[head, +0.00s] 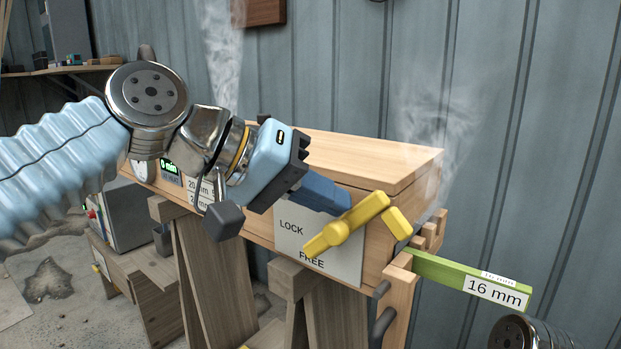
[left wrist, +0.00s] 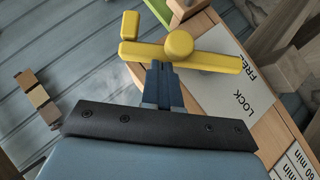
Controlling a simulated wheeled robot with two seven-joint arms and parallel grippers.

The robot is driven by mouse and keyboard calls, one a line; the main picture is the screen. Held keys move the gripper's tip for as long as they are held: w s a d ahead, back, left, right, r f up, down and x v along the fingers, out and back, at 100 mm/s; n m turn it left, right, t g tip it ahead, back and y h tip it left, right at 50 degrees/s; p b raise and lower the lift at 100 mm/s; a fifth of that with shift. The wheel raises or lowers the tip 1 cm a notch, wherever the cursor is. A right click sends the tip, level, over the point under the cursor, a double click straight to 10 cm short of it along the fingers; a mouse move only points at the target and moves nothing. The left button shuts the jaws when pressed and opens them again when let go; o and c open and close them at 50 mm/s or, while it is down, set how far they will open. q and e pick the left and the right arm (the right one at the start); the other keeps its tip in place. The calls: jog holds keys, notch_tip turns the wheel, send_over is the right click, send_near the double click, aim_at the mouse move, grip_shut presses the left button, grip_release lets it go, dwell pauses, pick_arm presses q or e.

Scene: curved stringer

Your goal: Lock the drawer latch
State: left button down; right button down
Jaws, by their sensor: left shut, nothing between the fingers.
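A yellow latch handle (head: 348,224) is mounted on a wooden box (head: 375,160) over a white plate (head: 350,262) marked LOCK and FREE. The handle lies diagonally, its lower left end between the two words and close above FREE. A smaller yellow block (head: 399,222) sits near its upper right end. My left gripper (head: 345,200) is shut and empty, its blue fingertips at the handle's upper side. In the left wrist view the fingertips (left wrist: 161,66) meet the edge of the yellow bar (left wrist: 190,58); I cannot tell whether they touch. My right gripper is out of view.
A green strip (head: 455,275) labelled 16 mm sticks out right of the box. Wooden trestle legs (head: 210,285) stand below it. Steam rises at both ends of the box. A metal joint of my right arm shows at bottom right.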

pick_arm(q)
jog(key=shift+s+d+f+m+t+y+p, duration=0.2)
jog(key=shift+s+d+m+t+y+p, duration=0.15)
jog(key=shift+d+y, duration=0.25)
jog(key=shift+s+d+f, duration=0.2)
jog(key=shift+s+d+f+b, duration=0.3)
jog(key=shift+d+f+b, duration=0.1)
jog(key=shift+f, duration=0.15)
jog(key=shift+s+d+f+b, duration=0.3)
jog(key=shift+d+f, duration=0.15)
jog(key=shift+f, duration=0.15)
jog(key=shift+s+d+f+b, duration=0.3)
jog(key=shift+d+f, duration=0.1)
jog(key=shift+f, duration=0.25)
